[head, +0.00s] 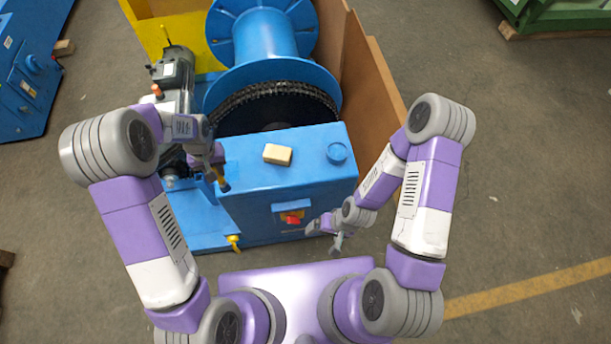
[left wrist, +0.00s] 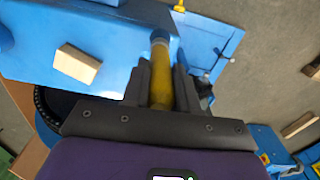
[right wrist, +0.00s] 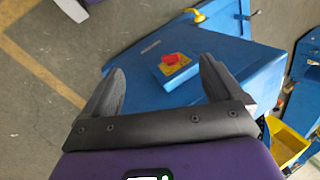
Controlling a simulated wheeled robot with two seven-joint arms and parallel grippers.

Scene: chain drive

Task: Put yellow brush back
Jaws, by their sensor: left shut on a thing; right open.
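The yellow brush (left wrist: 160,85) is between the fingers of my left gripper (left wrist: 161,72) in the left wrist view. Its yellow shaft shows, with a greyish band at its far end. In the head view my left gripper (head: 214,163) is at the left edge of the blue machine housing, and the brush (head: 222,182) shows only as a small dark and yellow piece below it. My right gripper (head: 338,238) is open and empty, in front of the housing's right front corner. A round blue cup-like part (head: 338,152) is on top of the housing.
A cream block (head: 277,154) lies on the blue housing (head: 250,180). A red switch (head: 291,218) is on its front, and a yellow hook-like part (head: 234,242) is low at its front left. Behind are a dark chain wheel (head: 280,92), a blue spool (head: 260,35) and a brown guard panel (head: 375,90).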

